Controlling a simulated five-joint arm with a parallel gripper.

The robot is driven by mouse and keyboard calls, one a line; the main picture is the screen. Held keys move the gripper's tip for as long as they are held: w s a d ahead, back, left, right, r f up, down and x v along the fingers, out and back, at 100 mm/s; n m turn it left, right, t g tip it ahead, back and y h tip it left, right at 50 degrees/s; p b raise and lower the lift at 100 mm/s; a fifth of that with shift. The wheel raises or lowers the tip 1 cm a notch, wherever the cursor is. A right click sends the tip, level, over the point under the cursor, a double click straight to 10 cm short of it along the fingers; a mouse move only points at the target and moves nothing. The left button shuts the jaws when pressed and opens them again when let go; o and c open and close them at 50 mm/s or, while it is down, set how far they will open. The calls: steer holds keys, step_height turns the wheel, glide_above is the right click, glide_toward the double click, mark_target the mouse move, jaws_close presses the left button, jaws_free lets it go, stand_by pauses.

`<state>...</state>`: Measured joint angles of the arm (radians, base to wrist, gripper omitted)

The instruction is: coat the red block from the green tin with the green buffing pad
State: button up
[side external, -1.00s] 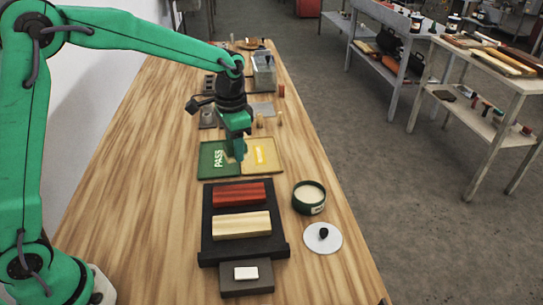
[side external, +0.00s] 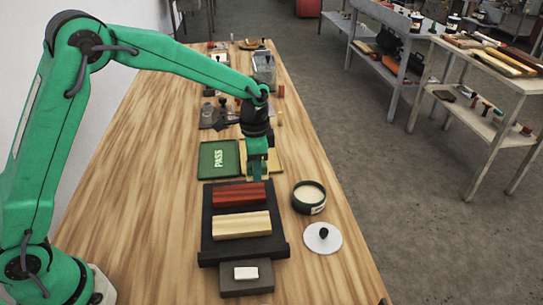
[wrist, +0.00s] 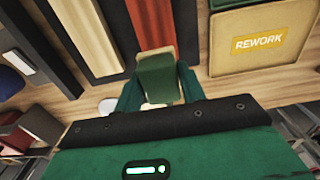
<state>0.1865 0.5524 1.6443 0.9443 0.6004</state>
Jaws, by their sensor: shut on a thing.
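My gripper (side external: 257,177) is shut on the green buffing pad (wrist: 157,77), which shows clearly in the wrist view. It hangs just behind the far edge of the red block (side external: 238,194), over the near part of the yellow tray. The red block lies on a black rack and also shows in the wrist view (wrist: 150,22). The open green tin (side external: 308,197), with pale contents, stands to the right of the rack. In the wrist view I cannot make out the tin. Any contact between pad and block cannot be told.
A cream block (side external: 241,225) lies in front of the red one on the black rack (side external: 213,249). A white lid with a black knob (side external: 322,238) lies right of it. A green PASS tray (side external: 219,159) and yellow REWORK tray (wrist: 262,14) lie behind. Bare wood is left.

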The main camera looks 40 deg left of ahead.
mark_target(258, 191)
steer(key=shift+f, duration=2)
steer(key=shift+s+a+f, duration=0.15)
steer(key=shift+a+f, duration=0.05)
steer(key=shift+f, duration=0.65)
steer(key=shift+s+a, duration=3.45)
steer(key=shift+w+d, duration=3.65)
steer(key=shift+d, duration=0.05)
steer(key=shift+r, duration=4.05)
steer(key=shift+w, duration=0.1)
